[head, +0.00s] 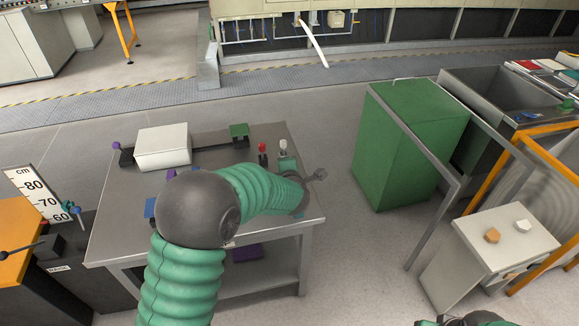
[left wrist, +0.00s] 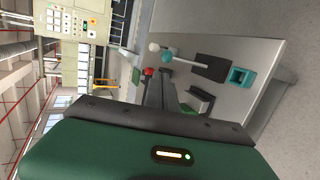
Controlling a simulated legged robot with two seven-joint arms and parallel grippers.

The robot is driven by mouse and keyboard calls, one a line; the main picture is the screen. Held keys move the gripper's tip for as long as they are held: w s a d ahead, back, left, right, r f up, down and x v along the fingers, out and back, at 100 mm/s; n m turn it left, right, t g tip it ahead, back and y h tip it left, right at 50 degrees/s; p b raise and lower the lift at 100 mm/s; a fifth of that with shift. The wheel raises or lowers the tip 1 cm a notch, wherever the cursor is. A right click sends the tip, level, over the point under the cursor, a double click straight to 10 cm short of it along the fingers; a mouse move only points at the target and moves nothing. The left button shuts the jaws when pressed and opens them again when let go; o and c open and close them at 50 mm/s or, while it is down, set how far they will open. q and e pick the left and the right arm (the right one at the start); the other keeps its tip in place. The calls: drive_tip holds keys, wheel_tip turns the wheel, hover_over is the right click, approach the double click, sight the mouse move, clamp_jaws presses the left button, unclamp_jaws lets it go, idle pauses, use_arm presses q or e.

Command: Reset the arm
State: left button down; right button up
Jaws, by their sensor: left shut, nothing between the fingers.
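My left arm reaches up over the grey metal workbench (head: 110,225) and bends right at its elbow. My left gripper (head: 317,175) is small and dark, shut and empty, near the bench's right edge. It looks above the bench, touching nothing that I can make out. A red-topped lever (head: 262,152) and a white-topped lever (head: 283,146) stand on the bench just behind the forearm. In the left wrist view, the red knob (left wrist: 148,71), white knob (left wrist: 154,47) and a teal knob (left wrist: 167,54) show beyond the green housing. My right gripper is not visible.
A white box (head: 163,148) and a small green block (head: 239,130) are at the bench's back. A green cabinet (head: 405,150) stands right, with a grey metal frame (head: 435,165) beside it. A white pedestal (head: 490,250) is at lower right. Floor between bench and cabinet is clear.

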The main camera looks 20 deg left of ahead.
use_arm(q)
drive_tip(key=s+d+r+m+g+h+p, duration=0.15)
drive_tip(key=s+d+m+h+p, duration=0.35)
drive_tip(key=s+m, duration=0.55)
drive_tip(key=s+f+m+g, duration=0.2)
drive_tip(key=s+m, duration=0.4)
drive_tip(key=s, duration=0.5)
drive_tip(key=s+f+m+g, duration=0.2)
drive_tip(key=s+m+g, duration=0.3)
drive_tip(key=s, duration=0.7)
drive_tip(key=shift+a+m, duration=0.25)
drive_tip(key=shift+m, duration=0.9)
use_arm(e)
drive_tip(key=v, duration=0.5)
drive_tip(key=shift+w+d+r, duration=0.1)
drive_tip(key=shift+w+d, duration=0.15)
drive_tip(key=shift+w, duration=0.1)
use_arm(q)
drive_tip(key=shift+r, duration=0.1)
